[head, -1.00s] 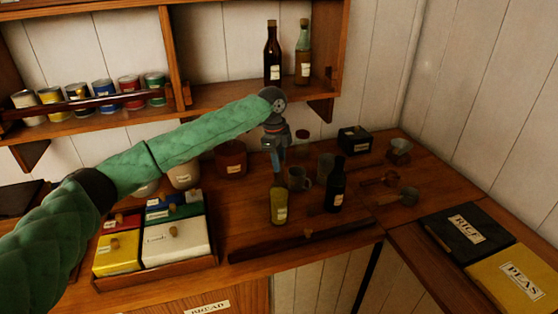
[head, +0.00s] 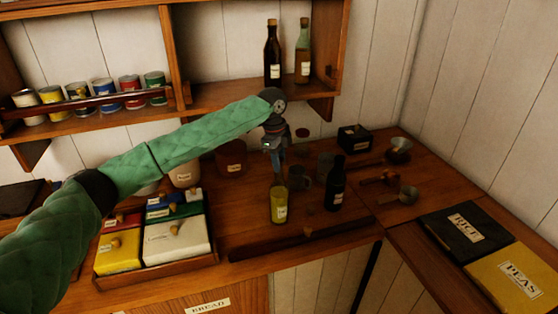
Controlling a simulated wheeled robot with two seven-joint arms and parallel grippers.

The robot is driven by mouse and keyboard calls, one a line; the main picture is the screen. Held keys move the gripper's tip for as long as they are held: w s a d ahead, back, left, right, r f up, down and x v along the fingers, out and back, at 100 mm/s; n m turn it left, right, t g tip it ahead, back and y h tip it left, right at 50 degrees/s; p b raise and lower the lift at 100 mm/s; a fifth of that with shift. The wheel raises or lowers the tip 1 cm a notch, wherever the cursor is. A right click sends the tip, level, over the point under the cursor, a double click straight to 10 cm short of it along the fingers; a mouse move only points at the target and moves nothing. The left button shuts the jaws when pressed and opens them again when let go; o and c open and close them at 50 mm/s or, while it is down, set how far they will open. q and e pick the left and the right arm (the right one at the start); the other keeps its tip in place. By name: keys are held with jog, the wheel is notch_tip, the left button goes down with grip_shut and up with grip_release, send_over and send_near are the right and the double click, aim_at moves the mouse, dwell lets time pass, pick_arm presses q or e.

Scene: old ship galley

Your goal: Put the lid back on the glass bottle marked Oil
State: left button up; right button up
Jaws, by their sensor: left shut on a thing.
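A glass bottle with yellow-green contents and a pale label (head: 279,207) stands upright on the wooden counter, near its front edge. The label is too small to read, but it looks like the oil bottle. My left gripper (head: 277,168) points down directly above the bottle's neck. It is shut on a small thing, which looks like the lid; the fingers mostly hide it. I cannot tell whether the lid touches the bottle's mouth. My right gripper is not in view.
A dark bottle (head: 337,186) stands close on the right, with a mug (head: 300,177) behind. A wooden rail (head: 300,238) runs along the front edge. A box of colored lidded compartments (head: 175,243) is at left. Metal scoops (head: 409,194) lie to the right. A shelf (head: 230,95) hangs above.

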pick_arm(q)
jog(key=shift+p, duration=0.35)
dwell(0.4)
jog(key=o, duration=1.5)
jog(key=shift+r, duration=0.15)
jog(key=shift+r+p, duration=2.35)
jog(key=shift+r, duration=1.05)
